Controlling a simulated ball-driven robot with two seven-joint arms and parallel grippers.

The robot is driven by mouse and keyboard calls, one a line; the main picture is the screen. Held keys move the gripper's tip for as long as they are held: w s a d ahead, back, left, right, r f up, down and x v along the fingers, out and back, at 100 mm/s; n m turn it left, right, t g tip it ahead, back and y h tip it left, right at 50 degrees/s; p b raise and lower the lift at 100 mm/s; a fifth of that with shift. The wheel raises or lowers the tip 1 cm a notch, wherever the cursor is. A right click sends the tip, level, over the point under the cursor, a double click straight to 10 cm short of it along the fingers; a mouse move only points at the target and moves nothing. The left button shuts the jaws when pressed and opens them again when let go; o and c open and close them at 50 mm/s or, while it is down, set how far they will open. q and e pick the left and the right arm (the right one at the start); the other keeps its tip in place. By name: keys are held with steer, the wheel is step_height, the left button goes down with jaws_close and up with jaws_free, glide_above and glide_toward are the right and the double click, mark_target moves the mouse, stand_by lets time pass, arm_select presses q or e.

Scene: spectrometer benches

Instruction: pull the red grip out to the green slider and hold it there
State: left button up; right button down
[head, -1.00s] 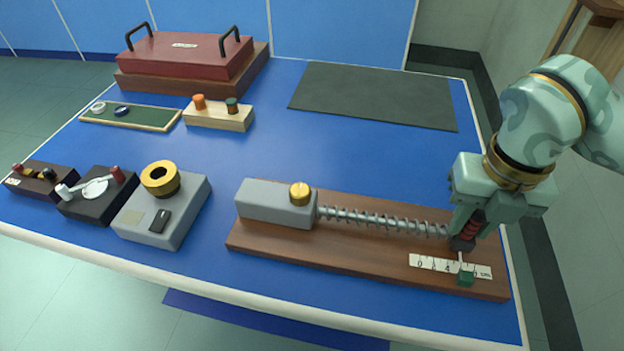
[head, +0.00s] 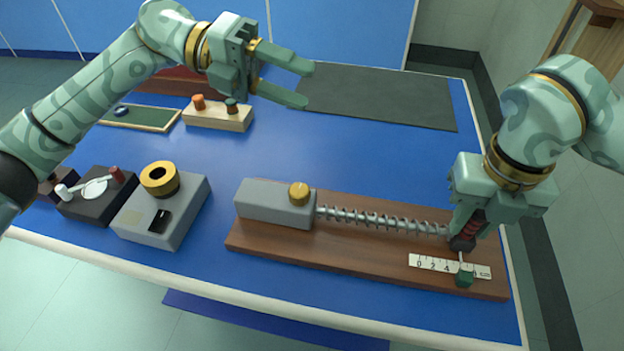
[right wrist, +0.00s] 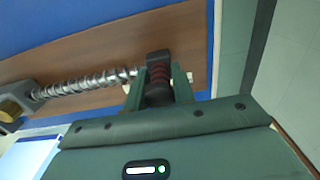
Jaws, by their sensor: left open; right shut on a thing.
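The red grip (head: 474,231) is at the right end of a coiled spring (head: 375,219), with a dark block at its near end. My right gripper (head: 467,226) is shut around the grip and partly hides it. The right wrist view shows the ribbed red grip (right wrist: 159,75) between the two fingers. The green slider (head: 464,280) sits at the scale's front edge (head: 438,264), just in front of the grip's dark block. A thin pale pointer lies between them, and the two look roughly in line. My left gripper (head: 306,85) is open and empty, above the back of the table.
The spring runs from a grey housing (head: 272,207) with a brass knob, on a brown board (head: 330,251). A grey device with a brass ring (head: 150,221) and a black device (head: 96,204) stand left. A dark mat (head: 385,95) lies at the back. Blue table between is clear.

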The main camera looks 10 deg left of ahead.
mark_target(299, 190)
arm_select(q)
steer(key=s+d+g+y, duration=0.1)
steer(key=s+d+y, duration=0.5)
steer(key=y, duration=0.4)
steer(key=a+f+t+y, duration=0.1)
steer(key=f, duration=0.3)
steer(key=s+a+f+n+y, duration=0.1)
steer(key=f+y, duration=0.1)
steer(key=f, duration=0.1)
steer(key=a+f+t+y, duration=0.1)
steer(key=f+y, duration=0.1)
steer(key=f, duration=0.2)
steer(key=shift+s+a+f+n+t, duration=0.15)
steer(key=shift+s+f+n+t, duration=0.15)
steer(key=shift+n, duration=0.1)
steer(key=c, duration=1)
